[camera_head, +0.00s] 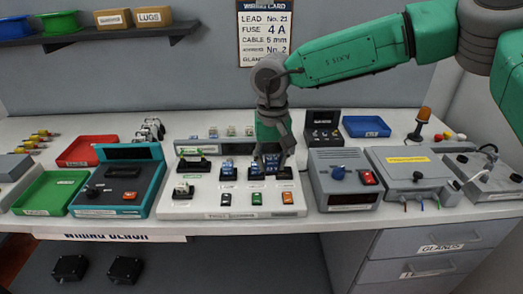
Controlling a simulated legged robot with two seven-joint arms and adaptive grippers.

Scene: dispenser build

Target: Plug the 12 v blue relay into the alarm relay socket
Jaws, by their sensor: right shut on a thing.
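My right gripper (271,162) reaches down from above onto the white relay panel (215,207). It is shut on what looks like a blue relay (257,169) at the panel's right black socket (284,174). The fingers cover much of the relay, so I cannot tell whether it is fully seated. Another blue relay (228,168) stands upright just left of the gripper. Two pale relays sit in black sockets on the panel's left side, a rear one (190,153) and a front one (183,188). The labels are too small to read. My left gripper is out of view.
Several small relays (231,130) stand on a rack behind the panel. A teal-framed box (123,184) stands left, and a grey box with a blue knob (345,181) stands close on the right. A green tray (50,193), red tray (88,150) and blue tray (366,126) lie around.

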